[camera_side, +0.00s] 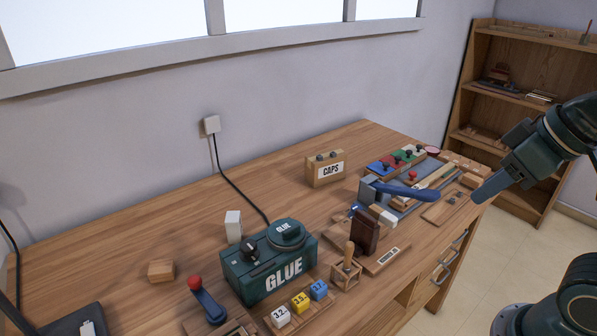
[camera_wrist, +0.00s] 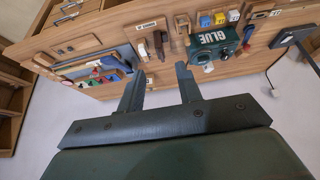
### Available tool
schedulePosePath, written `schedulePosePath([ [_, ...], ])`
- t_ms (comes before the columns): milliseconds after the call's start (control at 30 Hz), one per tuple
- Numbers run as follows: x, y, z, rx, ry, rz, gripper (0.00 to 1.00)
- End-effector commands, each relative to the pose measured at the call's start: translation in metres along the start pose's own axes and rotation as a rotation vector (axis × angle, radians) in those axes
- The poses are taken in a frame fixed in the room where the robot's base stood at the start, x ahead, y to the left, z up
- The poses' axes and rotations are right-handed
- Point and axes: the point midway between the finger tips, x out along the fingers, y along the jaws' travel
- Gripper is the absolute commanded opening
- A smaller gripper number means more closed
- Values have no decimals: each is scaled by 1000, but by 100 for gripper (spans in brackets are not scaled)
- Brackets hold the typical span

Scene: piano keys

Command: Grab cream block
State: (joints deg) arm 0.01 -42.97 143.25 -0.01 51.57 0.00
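An upright off-white block (camera_side: 233,226) stands on the desk behind the green GLUE box (camera_side: 270,264), apart from it. It seems to show as a small pale shape in the wrist view (camera_wrist: 208,68). Another cream-coloured piece (camera_side: 382,214) lies by the blue-handled tool; I cannot tell which one the task names. My gripper (camera_side: 482,197) is at the right of the side view, above the desk's right end and far from the upright block. In the wrist view its two fingers (camera_wrist: 160,68) are spread apart with nothing between them.
The wooden desk (camera_side: 130,235) carries a CAPS box (camera_side: 325,170), a blue-handled tool (camera_side: 400,190), a dark brown block (camera_side: 364,233), numbered cubes (camera_side: 300,302), a wooden block (camera_side: 161,271) and a red-knobbed lever (camera_side: 207,304). A black cable runs behind the GLUE box. The back left is mostly clear.

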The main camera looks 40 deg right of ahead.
Motion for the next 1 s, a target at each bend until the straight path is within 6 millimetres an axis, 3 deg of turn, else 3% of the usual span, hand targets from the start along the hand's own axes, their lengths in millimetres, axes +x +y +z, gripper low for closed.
schedulePosePath([
  [33, 0, 0, 0, 0, 0, 0, 43],
  [100, 0, 0, 0, 0, 0, 0, 57],
  [133, 0, 0, 0, 0, 0, 0, 58],
  [567, -1, 0, -7, 7, -3, 1, 58],
  [767, -1, 0, -33, 34, -15, 8, 58],
  [1000, 4, -4, -86, 90, -37, 24, 58],
])
